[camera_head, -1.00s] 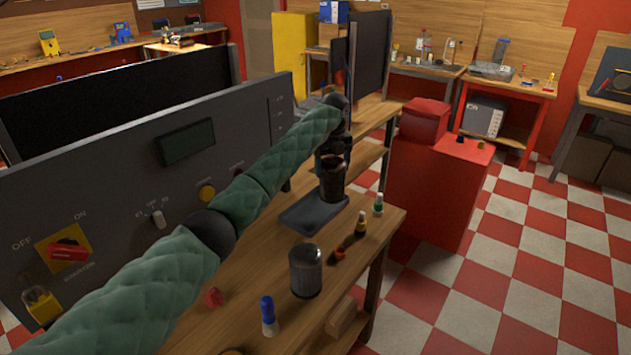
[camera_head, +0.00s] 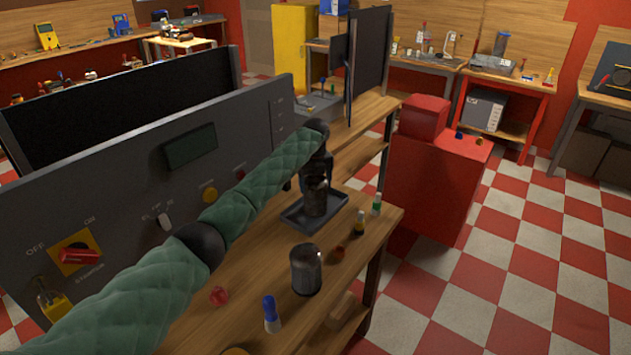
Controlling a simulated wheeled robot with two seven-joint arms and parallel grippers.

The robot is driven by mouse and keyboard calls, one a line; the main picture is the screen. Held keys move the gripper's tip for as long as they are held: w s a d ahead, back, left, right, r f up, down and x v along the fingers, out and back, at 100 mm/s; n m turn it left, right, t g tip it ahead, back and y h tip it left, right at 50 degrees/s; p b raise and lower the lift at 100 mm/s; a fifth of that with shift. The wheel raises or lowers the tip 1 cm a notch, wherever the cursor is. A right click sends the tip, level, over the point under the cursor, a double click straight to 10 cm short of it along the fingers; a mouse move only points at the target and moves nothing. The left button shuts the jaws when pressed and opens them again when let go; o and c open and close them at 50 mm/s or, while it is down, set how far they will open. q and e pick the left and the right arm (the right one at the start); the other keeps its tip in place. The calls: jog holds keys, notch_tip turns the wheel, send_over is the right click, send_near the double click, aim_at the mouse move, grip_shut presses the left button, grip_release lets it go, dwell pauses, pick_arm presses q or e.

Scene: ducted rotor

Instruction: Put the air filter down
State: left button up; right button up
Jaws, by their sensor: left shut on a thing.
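My left gripper (camera_head: 316,176) reaches in from the left over the workbench and is shut on a dark cylinder, which I take to be the air filter (camera_head: 315,204). The filter is upright above the shallow dark tray (camera_head: 293,221), within its outline. I cannot tell whether its bottom touches the tray. The gripper fingers blend with the dark filter and are hard to make out. My right gripper is not in view.
A dark grey canister (camera_head: 306,270) stands nearer on the wooden bench (camera_head: 255,290). A grey control panel (camera_head: 130,190) rises along the left.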

pick_arm(q)
jog(key=shift+f, duration=0.1)
jog(key=o, duration=1)
jog(key=shift+c, duration=0.2)
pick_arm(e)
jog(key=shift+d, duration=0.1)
pick_arm(q)
jog(key=shift+r, duration=0.35)
notch_tip(320, 180, up, 10)
jog(key=b, duration=0.3)
jog(key=shift+r+b, duration=0.2)
jog(key=shift+b, duration=0.2)
jog(key=shift+r, duration=0.55)
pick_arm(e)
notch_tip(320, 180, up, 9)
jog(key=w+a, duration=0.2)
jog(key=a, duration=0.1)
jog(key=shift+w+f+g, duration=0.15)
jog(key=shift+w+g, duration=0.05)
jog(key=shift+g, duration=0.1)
